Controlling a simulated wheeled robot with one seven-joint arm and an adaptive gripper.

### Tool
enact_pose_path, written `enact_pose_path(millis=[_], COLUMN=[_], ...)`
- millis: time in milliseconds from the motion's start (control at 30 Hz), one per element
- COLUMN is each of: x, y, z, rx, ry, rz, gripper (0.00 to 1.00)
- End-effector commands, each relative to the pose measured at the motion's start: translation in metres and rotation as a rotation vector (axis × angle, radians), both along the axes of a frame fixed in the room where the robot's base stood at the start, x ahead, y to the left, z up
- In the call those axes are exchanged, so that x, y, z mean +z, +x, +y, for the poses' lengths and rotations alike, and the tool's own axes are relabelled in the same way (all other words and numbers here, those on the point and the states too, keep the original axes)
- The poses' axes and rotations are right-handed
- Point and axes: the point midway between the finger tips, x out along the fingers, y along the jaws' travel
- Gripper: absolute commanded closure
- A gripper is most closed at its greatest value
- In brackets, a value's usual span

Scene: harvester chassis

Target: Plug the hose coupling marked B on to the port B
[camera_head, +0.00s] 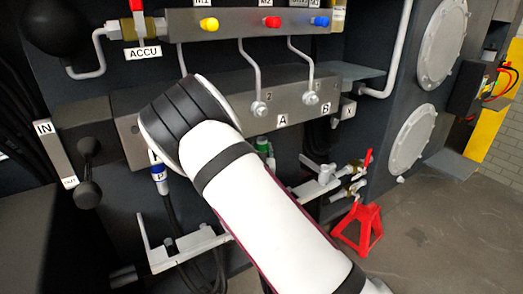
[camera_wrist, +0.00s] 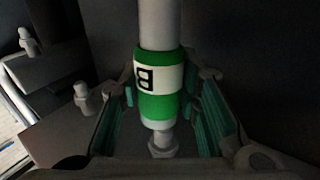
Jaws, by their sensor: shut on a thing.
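The hose coupling marked B (camera_wrist: 158,78) is a green cylinder with a white band and a black letter B, seen in the wrist view with a pale tube above it. My gripper (camera_wrist: 162,112) is shut on it, with the teal finger pads on either side. A grey hex fitting (camera_wrist: 162,147) shows just below the coupling; I cannot tell whether they touch. In the head view my arm hides the gripper, and a small green part (camera_head: 264,146) shows beside the arm below the block. The letter B (camera_head: 326,108) is on the grey manifold block (camera_head: 290,125); port B itself is not clear.
A coupling with a blue band (camera_head: 159,174) hangs on a hose left of my arm. Yellow (camera_head: 209,25), red (camera_head: 272,21) and blue (camera_head: 321,20) caps line the upper block. Valves with red handles and a red stand (camera_head: 362,229) are at the right. Open floor lies beyond.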

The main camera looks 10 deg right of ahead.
Motion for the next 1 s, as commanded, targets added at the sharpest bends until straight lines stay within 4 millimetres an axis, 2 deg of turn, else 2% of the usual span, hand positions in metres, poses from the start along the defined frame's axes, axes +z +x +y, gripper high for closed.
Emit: enact_pose_path(millis=[33, 67, 400, 1000], x=[-0.033, -0.035, -0.035, -0.032], y=[-0.005, -0.005, -0.009, -0.063], z=[0.004, 0.004, 0.005, -0.014], rx=[0.004, 0.004, 0.008, 0.006], ry=[0.006, 0.005, 0.007, 0.003], rz=[0.057, 0.056, 0.057, 0.059], gripper=[1.0, 1.0, 1.0, 1.0])
